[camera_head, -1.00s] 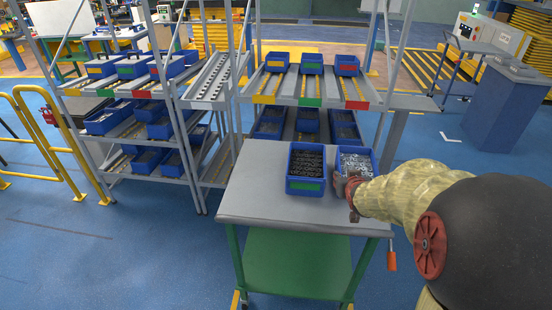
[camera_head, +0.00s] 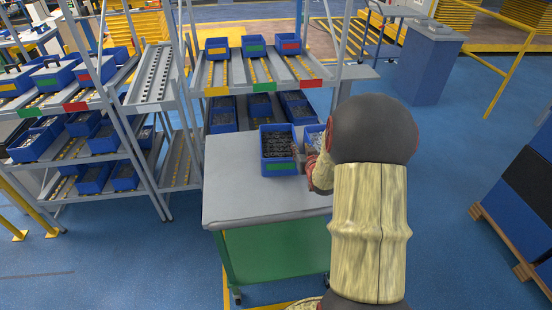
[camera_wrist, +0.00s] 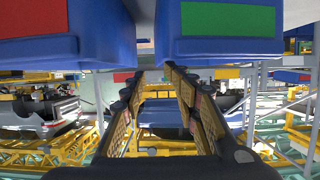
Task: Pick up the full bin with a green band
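In the head view, the blue bin with a green band (camera_head: 281,168) stands upright on the grey-topped cart, full of dark metal parts. A second blue bin (camera_head: 311,128) stands close on its right, partly hidden by my arm. My gripper (camera_head: 305,158) is low at the green-banded bin's front right corner, mostly hidden. In the wrist view, my gripper (camera_wrist: 152,76) has its two fingers apart with nothing held between them. A green-banded bin (camera_wrist: 220,47) fills the upper right and a red-banded bin (camera_wrist: 70,52) the upper left, with a narrow gap between. Contact cannot be told.
The cart top (camera_head: 240,198) is bare at its front left. A rack shelf (camera_head: 230,79) behind holds blue bins above yellow, green and red labels. Another rack (camera_head: 85,100) with bins stands left. Blue floor is open to the right, up to a dark stack (camera_head: 525,190).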

